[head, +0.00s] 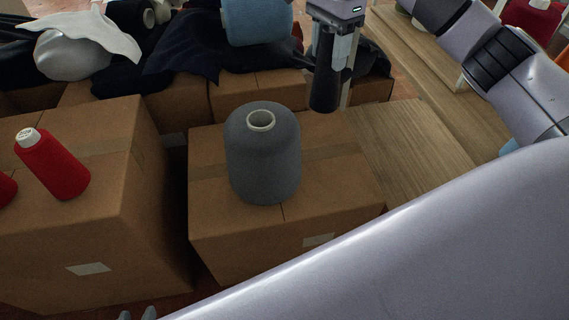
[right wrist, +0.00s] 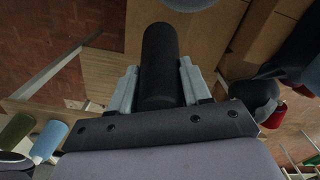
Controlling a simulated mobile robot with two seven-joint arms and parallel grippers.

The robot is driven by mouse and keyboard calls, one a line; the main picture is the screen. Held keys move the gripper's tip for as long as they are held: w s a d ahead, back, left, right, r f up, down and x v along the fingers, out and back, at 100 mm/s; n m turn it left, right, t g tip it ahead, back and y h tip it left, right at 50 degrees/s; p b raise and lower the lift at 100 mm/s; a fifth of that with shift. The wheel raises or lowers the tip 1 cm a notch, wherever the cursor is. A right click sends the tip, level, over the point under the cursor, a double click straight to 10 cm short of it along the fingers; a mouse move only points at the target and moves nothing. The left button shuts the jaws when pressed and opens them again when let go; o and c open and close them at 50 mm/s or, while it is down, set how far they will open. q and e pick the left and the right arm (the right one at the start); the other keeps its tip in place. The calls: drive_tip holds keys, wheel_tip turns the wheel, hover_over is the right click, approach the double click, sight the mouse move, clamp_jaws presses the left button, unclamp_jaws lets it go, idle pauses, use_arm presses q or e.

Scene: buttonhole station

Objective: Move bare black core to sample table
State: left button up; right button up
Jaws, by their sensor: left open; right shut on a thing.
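The bare black core (head: 325,88) is a dark cylinder held in my right gripper (head: 334,62). It hangs roughly upright beyond the large grey yarn cone, near the right back edge of the cardboard box. In the right wrist view the core (right wrist: 160,55) sits between the two pale fingers of my right gripper (right wrist: 158,85). A wooden table top (head: 415,140) lies to the right of the core; I cannot tell for certain whether it is the sample table. Only the fingertips of my left gripper (head: 137,314) show at the bottom edge, apart and empty.
The grey yarn cone (head: 263,155) stands on a cardboard box (head: 330,200). Dark cloth (head: 180,55) and a blue cone (head: 256,20) lie behind. The visible wooden top is clear near the box.

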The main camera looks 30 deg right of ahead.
use_arm(q)
drive_tip(key=shift+m+t+h, duration=0.6)
drive_tip(key=shift+t+h, duration=0.1)
drive_tip(key=d+b, duration=0.1)
drive_tip(key=b, duration=0.1)
drive_tip(key=w+d+r+b, duration=0.1)
drive_tip(key=d+b, duration=0.1)
drive_tip(key=w+d+r+b, duration=0.1)
drive_tip(key=b, duration=0.1)
drive_tip(key=shift+w+d+r, duration=0.1)
drive_tip(key=shift+w+d, duration=0.1)
drive_tip(key=shift+d, duration=0.05)
use_arm(e)
wheel_tip(320, 180, down, 28)
drive_tip(key=shift+r, duration=0.15)
drive_tip(key=shift+f, duration=0.2)
drive_tip(key=o, duration=1.2)
drive_tip(key=shift+r, duration=0.1)
drive_tip(key=shift+o, duration=0.5)
